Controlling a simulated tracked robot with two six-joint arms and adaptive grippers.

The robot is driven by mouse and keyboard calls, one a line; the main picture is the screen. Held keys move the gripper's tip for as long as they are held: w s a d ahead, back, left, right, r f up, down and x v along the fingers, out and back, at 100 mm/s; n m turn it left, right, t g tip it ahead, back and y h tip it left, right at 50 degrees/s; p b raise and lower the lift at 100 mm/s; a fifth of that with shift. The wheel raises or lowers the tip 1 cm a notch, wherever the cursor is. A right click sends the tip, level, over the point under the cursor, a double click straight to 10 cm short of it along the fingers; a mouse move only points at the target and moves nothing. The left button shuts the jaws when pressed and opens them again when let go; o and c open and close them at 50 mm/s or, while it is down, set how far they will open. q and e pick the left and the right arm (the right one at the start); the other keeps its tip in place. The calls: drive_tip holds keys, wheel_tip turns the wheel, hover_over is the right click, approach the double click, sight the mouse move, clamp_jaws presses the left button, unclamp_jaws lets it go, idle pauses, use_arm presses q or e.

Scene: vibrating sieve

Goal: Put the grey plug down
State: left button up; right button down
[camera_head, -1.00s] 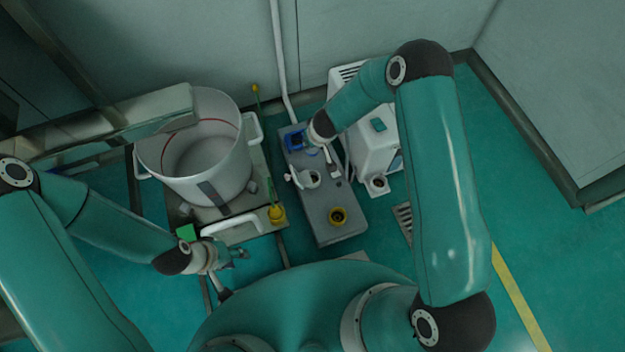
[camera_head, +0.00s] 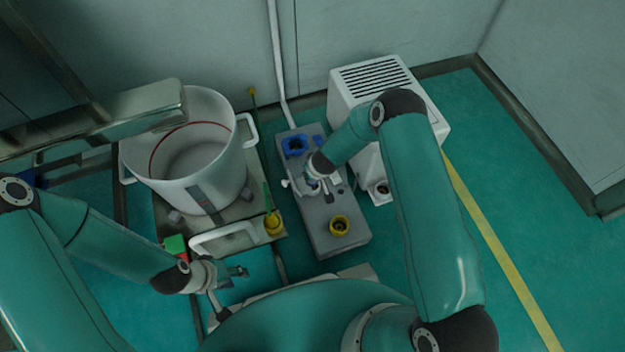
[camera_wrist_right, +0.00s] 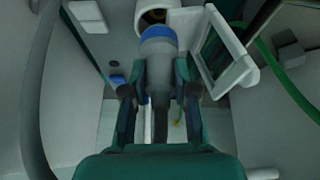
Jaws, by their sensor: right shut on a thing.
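My right gripper (camera_head: 322,186) is over the middle of the grey socket box (camera_head: 318,222), between its blue socket (camera_head: 295,145) and yellow socket (camera_head: 340,225). In the right wrist view, the right gripper (camera_wrist_right: 159,84) is shut on the grey plug (camera_wrist_right: 160,68), which has a blue ring near its far end. In the head view the plug is too small and covered to make out clearly, and the box's middle part is partly hidden. My left gripper (camera_head: 228,288) looks open and empty, in front of the sieve stand's white handle.
A large white pot (camera_head: 200,165) stands on the left stand. A white vented machine (camera_head: 385,90) with a spout stands behind and right of the box. A yellow bottle-like part (camera_head: 273,223) sits at the stand's edge. The floor at right is clear.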

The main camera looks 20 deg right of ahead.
drive_tip(key=shift+f+b, duration=0.6)
drive_tip(key=shift+f, duration=1.15)
drive_tip(key=shift+f, duration=0.3)
drive_tip(key=c, duration=0.9)
unclamp_jaws()
drive_tip(key=shift+r, duration=0.55)
drive_tip(key=p+v, duration=0.4)
drive_tip(key=v, duration=0.7)
drive_tip(key=s+a+r+m+g+y, duration=0.1)
drive_tip(key=s+a+r+g, duration=0.1)
drive_tip(key=s, duration=0.9)
drive_tip(key=s+a+r+m+g+y, duration=0.2)
drive_tip(key=s, duration=0.9)
drive_tip(key=shift+a+y, duration=0.3)
